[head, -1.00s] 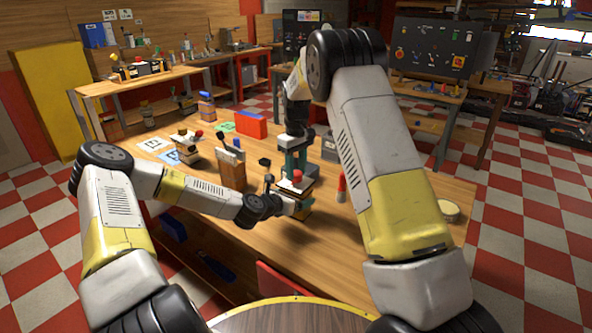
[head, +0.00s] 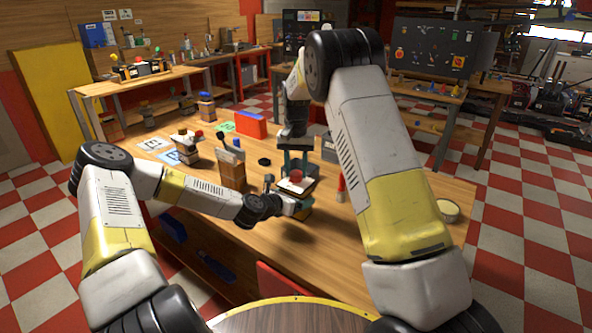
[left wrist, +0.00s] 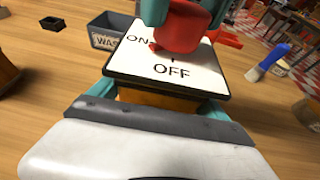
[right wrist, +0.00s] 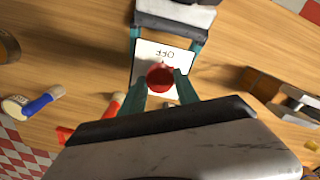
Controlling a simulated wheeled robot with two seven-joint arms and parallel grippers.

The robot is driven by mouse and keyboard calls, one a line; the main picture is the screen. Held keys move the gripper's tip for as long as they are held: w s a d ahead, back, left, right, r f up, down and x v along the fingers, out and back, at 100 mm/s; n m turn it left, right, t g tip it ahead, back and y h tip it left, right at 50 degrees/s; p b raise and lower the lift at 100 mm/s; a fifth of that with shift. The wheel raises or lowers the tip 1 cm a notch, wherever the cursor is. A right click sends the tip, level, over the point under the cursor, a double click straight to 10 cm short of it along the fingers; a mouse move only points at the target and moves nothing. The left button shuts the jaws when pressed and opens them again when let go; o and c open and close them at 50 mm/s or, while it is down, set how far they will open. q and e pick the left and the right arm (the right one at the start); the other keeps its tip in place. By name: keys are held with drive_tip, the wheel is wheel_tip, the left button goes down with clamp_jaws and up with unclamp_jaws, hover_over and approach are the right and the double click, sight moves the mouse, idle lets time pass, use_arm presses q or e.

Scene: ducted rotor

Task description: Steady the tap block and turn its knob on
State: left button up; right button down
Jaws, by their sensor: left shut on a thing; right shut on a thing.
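The tap block (head: 306,196) stands on the wooden table, with a white top plate (left wrist: 148,67) lettered ON and OFF. Its red knob (left wrist: 183,38) rises from the plate, and a small red tip at the knob's base lies beside ON. My left gripper (left wrist: 160,100) is shut on the block's sides, low in front; its teal fingers also show in the right wrist view. My right gripper (right wrist: 161,88) comes from above with a finger on either side of the knob (right wrist: 160,78) and is shut on it. In the head view, my right gripper (head: 297,162) partly covers the plate's back.
A grey bin (left wrist: 106,32) stands behind the block. A red and white marker-like piece (head: 341,187) is close at right, and a tan disc (head: 449,210) is farther right. A wooden tool holder (head: 232,168) stands left. The table's front middle is bare.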

sight(296, 173)
drive_tip(key=m, duration=0.3)
drive_tip(key=shift+m, duration=2.2)
drive_tip(key=c, duration=0.9)
unclamp_jaws()
wheel_tip(296, 173, up, 12)
